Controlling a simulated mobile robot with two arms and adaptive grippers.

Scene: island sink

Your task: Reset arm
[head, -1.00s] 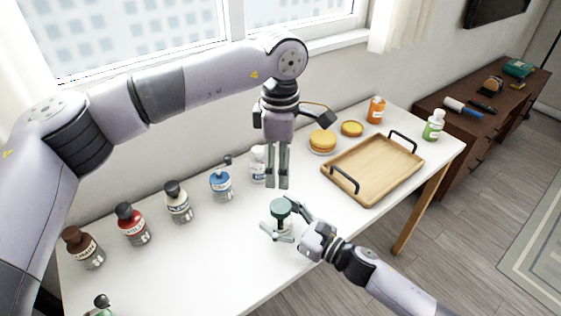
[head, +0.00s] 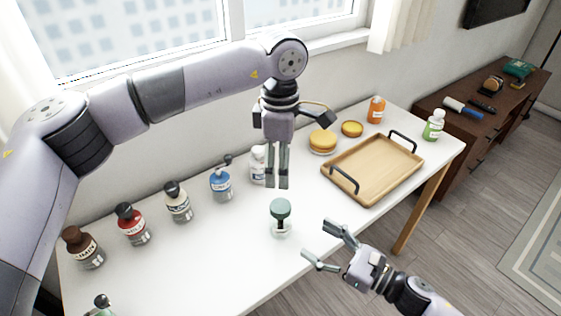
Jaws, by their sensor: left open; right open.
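My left gripper (head: 278,184) hangs pointing down over the middle of the white table (head: 215,262), open and empty, its fingers close together in this view. My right gripper (head: 315,242) is open and empty at the table's front edge, fingers pointing left. A bottle with a dark green cap (head: 280,217) stands upright on the table to the left of the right gripper, apart from it. A white bottle (head: 258,166) stands just left of the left gripper's fingers.
A wooden tray (head: 373,168) with black handles lies empty at the right. Bottles in blue (head: 221,184), red (head: 133,226), orange (head: 376,110) and green (head: 433,126) stand along the table. A brown cabinet (head: 470,125) stands at the right.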

